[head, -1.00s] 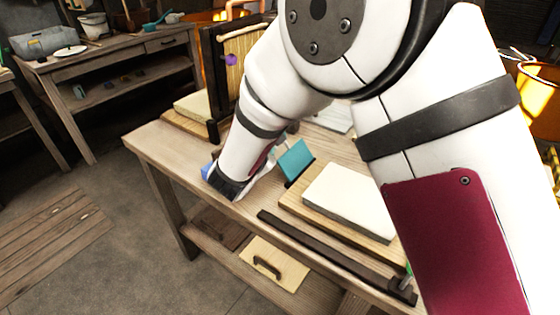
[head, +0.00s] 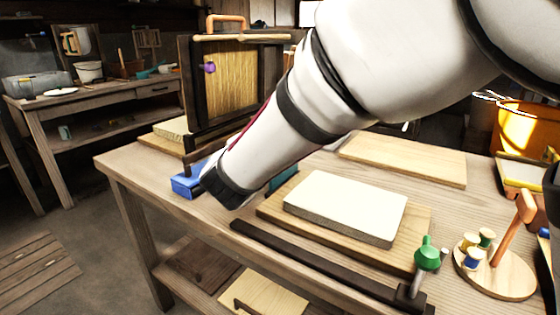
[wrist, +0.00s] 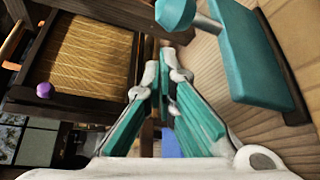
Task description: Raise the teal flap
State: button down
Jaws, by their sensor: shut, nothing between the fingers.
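The teal flap (wrist: 258,52) fills the upper right of the wrist view as a flat panel along a dark edge strip. A rounded teal knob (wrist: 175,13) on a grey stem is at its left side. In the head view only a small part of the flap (head: 284,179) shows behind my arm. My gripper (wrist: 166,72) has teal-padded fingers that are close together and empty. It is left of and below the flap in the wrist view, apparently apart from it. In the head view my arm hides the fingers.
A hanging mould frame (head: 232,80) with a purple knob (head: 209,68) stands at the table's back left. A blue block (head: 186,184) is beside my wrist. A white slab (head: 345,205) lies on a board, behind a dark rail (head: 310,263). A green-knobbed post (head: 427,254) stands right.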

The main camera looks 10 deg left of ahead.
jog(key=shift+s+d+r+b, duration=0.15)
jog(key=shift+d+b, duration=0.25)
jog(key=shift+b, duration=0.25)
jog(key=shift+s+d+r+b, duration=0.1)
jog(key=shift+d+b, duration=0.25)
jog(key=shift+b, duration=0.3)
jog(key=shift+d, duration=0.2)
jog(key=shift+s, duration=0.1)
